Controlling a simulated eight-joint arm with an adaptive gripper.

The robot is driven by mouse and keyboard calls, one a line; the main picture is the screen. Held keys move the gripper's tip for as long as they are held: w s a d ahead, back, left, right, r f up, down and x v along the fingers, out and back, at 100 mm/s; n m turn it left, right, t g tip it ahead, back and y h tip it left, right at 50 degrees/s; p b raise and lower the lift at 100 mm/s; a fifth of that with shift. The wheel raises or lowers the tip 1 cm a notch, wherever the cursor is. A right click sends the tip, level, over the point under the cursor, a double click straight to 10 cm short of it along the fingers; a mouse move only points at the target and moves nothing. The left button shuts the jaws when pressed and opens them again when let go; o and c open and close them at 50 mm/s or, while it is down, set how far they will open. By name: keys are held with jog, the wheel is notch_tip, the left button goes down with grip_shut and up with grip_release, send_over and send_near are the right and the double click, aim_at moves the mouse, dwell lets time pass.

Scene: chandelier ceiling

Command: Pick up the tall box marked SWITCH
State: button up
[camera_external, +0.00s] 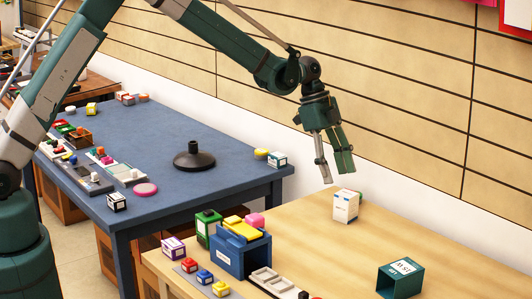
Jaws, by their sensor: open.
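A tall white box (344,208) with small marks on its side stands upright on the light wooden table (310,235). Its lettering is too small to read, so I cannot confirm that it says SWITCH. My gripper (336,174) points down above and slightly left of this box. Its two fingers are apart with nothing between them. The fingertips appear close to the box's top but not around it; I cannot tell the exact gap from this one view.
A teal open box (386,281) with a white label stands at the front right. A blue bin (226,258) with yellow and pink items, a green box (203,230) and a grey tray (270,282) crowd the left. The wood around the white box is clear. A slatted wall (400,95) rises behind.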

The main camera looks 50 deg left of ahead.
aim_at(344, 192)
jog(key=shift+w+d+f, duration=0.15)
jog(key=shift+w+f, duration=0.05)
jog(key=shift+f, duration=0.2)
jog(key=shift+w+d+f, duration=0.1)
jog(key=shift+w+f, duration=0.05)
jog(key=shift+f, duration=0.25)
jog(key=shift+x, duration=1.3)
jog(key=shift+b+x, duration=0.3)
jog(key=shift+x, duration=2.35)
jog(key=shift+d, duration=0.1)
jog(key=shift+r, duration=0.1)
jog(key=c, duration=1)
